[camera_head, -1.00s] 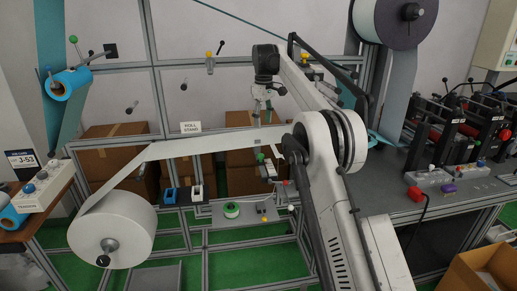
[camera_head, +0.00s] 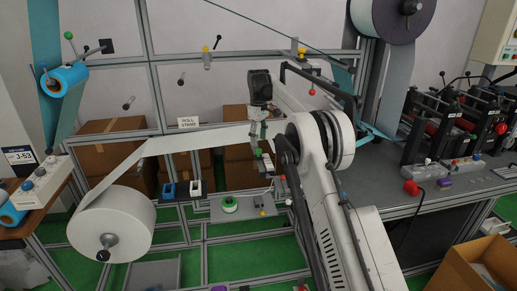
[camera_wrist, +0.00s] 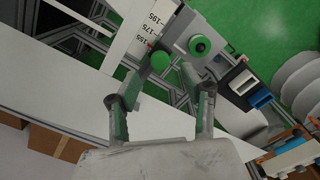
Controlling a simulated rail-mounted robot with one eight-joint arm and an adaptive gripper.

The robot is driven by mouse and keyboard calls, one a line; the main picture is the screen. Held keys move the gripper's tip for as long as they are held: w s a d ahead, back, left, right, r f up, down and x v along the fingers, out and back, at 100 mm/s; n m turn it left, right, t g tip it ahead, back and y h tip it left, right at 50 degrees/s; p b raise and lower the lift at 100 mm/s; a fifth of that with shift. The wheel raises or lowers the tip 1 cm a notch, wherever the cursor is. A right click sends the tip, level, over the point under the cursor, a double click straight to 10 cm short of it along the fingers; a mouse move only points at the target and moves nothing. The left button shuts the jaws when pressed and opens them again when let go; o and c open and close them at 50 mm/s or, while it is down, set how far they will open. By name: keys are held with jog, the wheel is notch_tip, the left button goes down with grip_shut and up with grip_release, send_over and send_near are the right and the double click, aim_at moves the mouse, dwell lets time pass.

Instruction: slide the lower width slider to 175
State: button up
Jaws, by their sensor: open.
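The width scale (camera_wrist: 146,32), a white strip marked 155, 175 and 195, shows at the top of the wrist view, with a red mark near its 155 end. A green round knob (camera_wrist: 160,62) lies beside that end, just beyond my fingertips; I cannot tell for certain that it is the lower slider's knob. My gripper (camera_wrist: 168,85) is open, its two green-padded fingers apart with nothing held. In the head view my gripper (camera_head: 264,158) hangs in front of the white web, above the grey plate (camera_head: 248,211). The slider's exact reading is unclear.
The white web (camera_head: 190,140) runs from the large roll (camera_head: 110,225) past my gripper.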

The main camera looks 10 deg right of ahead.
aim_at(259, 149)
jog(key=shift+f, duration=2.6)
jog(key=shift+c, duration=0.4)
grip_shut()
